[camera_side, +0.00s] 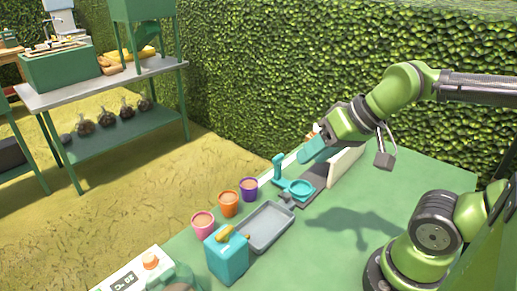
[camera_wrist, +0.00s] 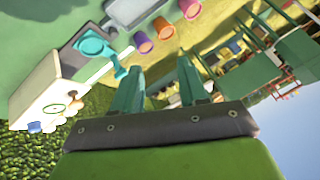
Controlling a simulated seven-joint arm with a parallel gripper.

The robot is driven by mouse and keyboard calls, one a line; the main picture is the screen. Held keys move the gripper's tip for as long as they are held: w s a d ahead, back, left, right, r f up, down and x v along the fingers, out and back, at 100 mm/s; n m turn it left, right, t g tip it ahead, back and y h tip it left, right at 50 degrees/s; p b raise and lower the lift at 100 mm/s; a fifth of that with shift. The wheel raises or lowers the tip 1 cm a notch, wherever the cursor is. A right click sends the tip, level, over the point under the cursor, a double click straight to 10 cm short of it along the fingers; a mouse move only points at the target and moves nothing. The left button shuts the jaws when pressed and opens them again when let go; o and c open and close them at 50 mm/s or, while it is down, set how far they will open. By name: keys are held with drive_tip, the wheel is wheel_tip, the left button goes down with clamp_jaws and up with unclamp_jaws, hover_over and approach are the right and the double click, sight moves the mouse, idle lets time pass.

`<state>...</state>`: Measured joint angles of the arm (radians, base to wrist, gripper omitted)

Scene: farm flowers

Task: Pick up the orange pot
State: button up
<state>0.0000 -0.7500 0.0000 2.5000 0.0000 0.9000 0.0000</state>
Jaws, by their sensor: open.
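The orange pot (camera_side: 228,204) stands upright on the green table, between a pink pot (camera_side: 203,224) and a purple pot (camera_side: 249,189). In the wrist view the orange pot (camera_wrist: 163,28) sits between the purple pot (camera_wrist: 143,42) and the pink pot (camera_wrist: 190,8), beyond my fingertips. My gripper (camera_side: 312,154) is raised above the table near the hedge, to the right of the pots and well apart from them. In the wrist view my gripper (camera_wrist: 160,82) shows two teal fingers spread apart with nothing between them.
A grey tray (camera_side: 268,228) lies just right of the pots. A teal box (camera_side: 228,259) stands in front. A teal stand with a ring (camera_side: 298,188) sits between the pots and my gripper. A hedge (camera_side: 300,70) rises behind. The table's right part is clear.

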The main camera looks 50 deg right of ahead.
drive_tip(key=o, duration=0.4)
drive_tip(key=shift+o, duration=0.2)
drive_tip(key=n+g+h, duration=0.2)
drive_tip(key=g, duration=0.4)
hover_over(228, 201)
drive_tip(key=s, duration=0.1)
wheel_tip(228, 201, down, 7)
drive_tip(key=f, duration=1)
drive_tip(key=w+f, duration=0.1)
drive_tip(key=f, duration=0.5)
drive_tip(key=shift+f, duration=0.1)
